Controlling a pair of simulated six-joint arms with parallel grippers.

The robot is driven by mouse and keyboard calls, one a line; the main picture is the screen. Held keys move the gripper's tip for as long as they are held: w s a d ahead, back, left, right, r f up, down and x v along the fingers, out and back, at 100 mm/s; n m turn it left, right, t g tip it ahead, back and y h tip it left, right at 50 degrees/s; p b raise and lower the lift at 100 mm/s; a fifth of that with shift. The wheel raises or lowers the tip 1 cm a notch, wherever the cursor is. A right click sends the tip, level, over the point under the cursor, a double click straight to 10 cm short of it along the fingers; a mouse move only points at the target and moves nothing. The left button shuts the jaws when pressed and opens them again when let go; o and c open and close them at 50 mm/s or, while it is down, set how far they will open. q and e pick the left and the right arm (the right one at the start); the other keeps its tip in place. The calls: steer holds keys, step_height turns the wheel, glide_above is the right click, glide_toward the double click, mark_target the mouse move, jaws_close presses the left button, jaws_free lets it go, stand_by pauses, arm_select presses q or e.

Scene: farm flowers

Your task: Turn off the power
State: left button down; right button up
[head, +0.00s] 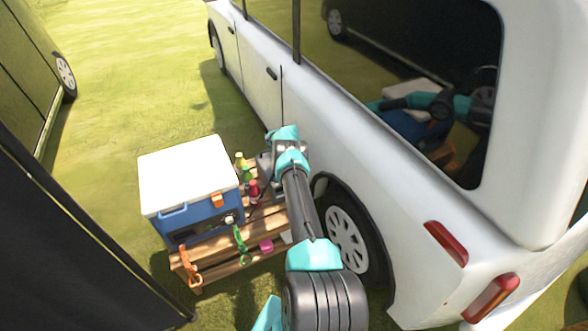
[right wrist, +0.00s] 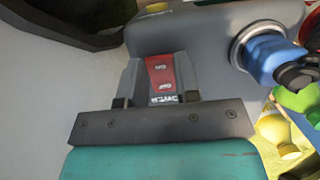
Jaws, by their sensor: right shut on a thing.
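A grey power box (right wrist: 205,35) fills the upper part of the right wrist view. A red rocker switch (right wrist: 160,72) with two small white marks is on it, and the lettering is too small to read surely. My right gripper (right wrist: 155,98) is at this switch, with its fingers on either side, shut on it. A blue plug (right wrist: 275,58) sits in a round socket on the box, right of the switch. In the head view the grey box (head: 266,164) is partly hidden behind my right arm. My left gripper is not in view.
A blue cooler with a white lid (head: 187,176) stands on a wooden slatted stand (head: 215,250). Several small bottles (head: 246,172) stand between cooler and box. The white car (head: 390,190) is close on the right. Open grass (head: 130,70) lies behind.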

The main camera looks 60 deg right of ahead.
steer(key=shift+r, duration=0.1)
stand_by(0.3)
steer(key=o, duration=0.9)
steer(key=v, duration=1.7)
steer(key=shift+w+r, duration=0.1)
steer(key=shift+r, duration=0.05)
